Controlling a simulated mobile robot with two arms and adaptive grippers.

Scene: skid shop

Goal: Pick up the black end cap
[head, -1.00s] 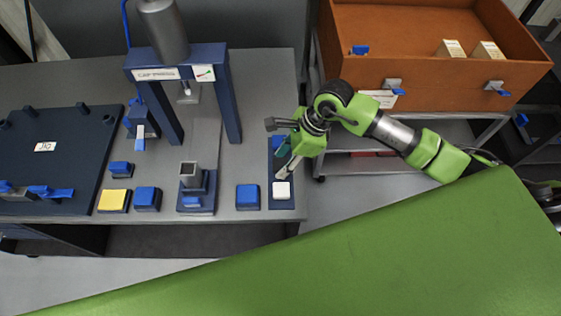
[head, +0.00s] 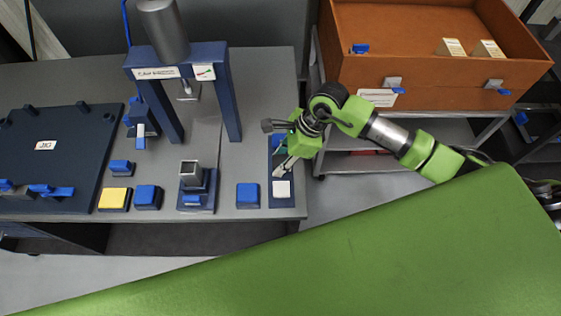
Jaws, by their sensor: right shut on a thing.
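My right gripper (head: 281,166) reaches in from the right over a narrow dark blue tray (head: 290,199) at the table's right edge. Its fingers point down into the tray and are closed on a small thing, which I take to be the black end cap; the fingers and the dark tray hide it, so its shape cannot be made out. A white square cap (head: 282,189) sits in the front part of the tray, just in front of the fingertips. My left gripper is not in view.
A blue block (head: 248,195) stands left of the tray. A press (head: 176,61), a fixture with a square tube (head: 191,177), a yellow-topped block (head: 115,199) and a jig plate (head: 50,150) fill the grey table (head: 258,100). An orange bin (head: 430,65) stands behind right.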

